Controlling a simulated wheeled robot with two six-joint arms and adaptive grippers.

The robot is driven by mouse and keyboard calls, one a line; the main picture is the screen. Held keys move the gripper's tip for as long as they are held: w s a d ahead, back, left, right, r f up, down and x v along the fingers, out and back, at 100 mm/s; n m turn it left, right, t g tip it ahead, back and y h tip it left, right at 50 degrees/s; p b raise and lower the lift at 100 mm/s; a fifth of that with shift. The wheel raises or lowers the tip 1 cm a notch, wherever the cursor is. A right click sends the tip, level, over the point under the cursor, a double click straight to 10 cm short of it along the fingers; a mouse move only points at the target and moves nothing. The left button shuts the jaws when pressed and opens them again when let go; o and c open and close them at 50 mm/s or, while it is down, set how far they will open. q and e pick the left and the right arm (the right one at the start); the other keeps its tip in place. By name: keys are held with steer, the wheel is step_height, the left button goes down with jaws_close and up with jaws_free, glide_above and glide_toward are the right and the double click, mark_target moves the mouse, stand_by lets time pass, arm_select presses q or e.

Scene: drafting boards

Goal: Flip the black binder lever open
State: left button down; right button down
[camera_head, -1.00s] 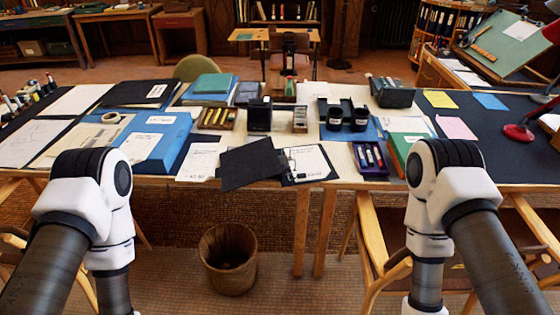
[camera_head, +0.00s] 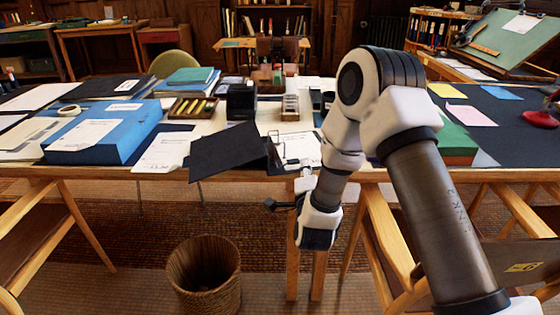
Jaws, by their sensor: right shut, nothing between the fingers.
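The black binder lies open at the table's front edge. Its black cover (camera_head: 230,151) is spread to the left and sticks out over the edge. A white sheet (camera_head: 303,147) lies in its right part, and the metal lever mechanism (camera_head: 273,150) shows between them. The lever's exact position is too small to tell. My right gripper (camera_head: 271,205) is shut and empty. It appears below and in front of the binder, apart from it. My right arm hides the binder's right side. My left gripper is out of view.
A blue box file (camera_head: 105,135) and loose papers (camera_head: 166,151) lie left of the binder. A tray (camera_head: 193,108) with yellow pieces stands behind it. A green box (camera_head: 455,144) is to the right.

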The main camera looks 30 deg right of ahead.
steer(key=x, duration=1)
steer(key=shift+s, duration=0.1)
steer(key=w+a, duration=0.1)
steer(key=w+a+f, duration=0.1)
steer(key=w, duration=0.1)
steer(key=shift+a+b, duration=0.3)
steer(key=shift+a, duration=0.05)
steer(key=shift+d, duration=0.1)
